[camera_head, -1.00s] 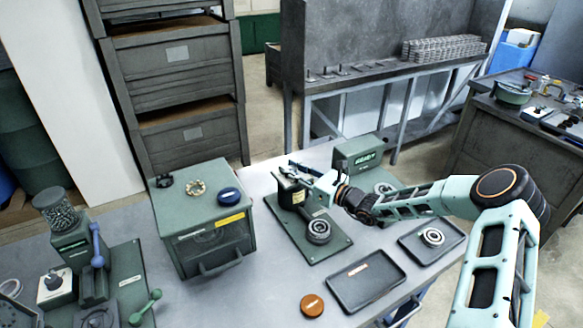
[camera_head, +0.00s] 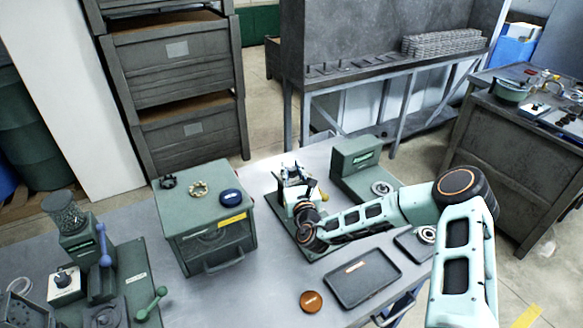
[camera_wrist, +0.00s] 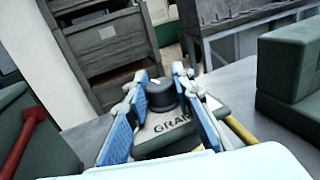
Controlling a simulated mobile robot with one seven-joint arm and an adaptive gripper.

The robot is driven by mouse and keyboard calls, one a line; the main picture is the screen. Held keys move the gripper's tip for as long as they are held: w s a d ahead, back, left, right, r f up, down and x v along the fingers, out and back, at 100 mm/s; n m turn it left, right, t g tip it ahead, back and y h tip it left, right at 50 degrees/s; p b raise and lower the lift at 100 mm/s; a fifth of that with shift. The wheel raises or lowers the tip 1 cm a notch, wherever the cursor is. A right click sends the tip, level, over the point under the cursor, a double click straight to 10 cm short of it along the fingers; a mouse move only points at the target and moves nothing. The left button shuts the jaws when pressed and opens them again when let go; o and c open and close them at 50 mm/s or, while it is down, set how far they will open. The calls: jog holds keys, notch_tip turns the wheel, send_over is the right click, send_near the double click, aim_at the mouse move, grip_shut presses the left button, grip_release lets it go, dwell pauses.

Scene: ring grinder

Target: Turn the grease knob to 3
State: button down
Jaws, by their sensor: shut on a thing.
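The grease knob (camera_wrist: 161,96) is a black round knob with a pale mark on its top, in the wrist view. It stands on a green housing with a partly covered label that begins "GRAM". My gripper (camera_wrist: 160,84) has its blue-padded fingers on either side of the knob, shut on it. No number of the scale can be read, so the knob's setting cannot be told. In the head view my gripper (camera_head: 294,172) is over the green dispenser stand (camera_head: 283,208), and my wrist hides much of the stand; I cannot make out the knob there.
A green cabinet (camera_head: 205,215) with small parts on top is at the left. A dark tray (camera_head: 362,277) and an orange-brown disc (camera_head: 311,301) lie in front. A yellow bar (camera_wrist: 240,130) passes close right of my gripper.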

aim_at(292, 167)
jog(key=m+h, duration=0.1)
jog(key=h, duration=0.1)
jog(key=m+h, duration=0.1)
jog(key=shift+f+m+t+h, duration=0.15)
jog(key=shift+m+t+h, duration=0.15)
jog(key=shift+h, duration=0.1)
jog(key=shift+m+h, duration=1)
jog(key=shift+h, duration=0.7)
jog(key=shift+r+m+h, duration=0.3)
jog(key=shift+m+h, duration=0.2)
jog(key=shift+h, duration=0.3)
jog(key=c, duration=1.6)
grip_release()
jog(key=shift+f, duration=0.1)
notch_tip(292, 167, up, 10)
jog(key=shift+r, duration=0.1)
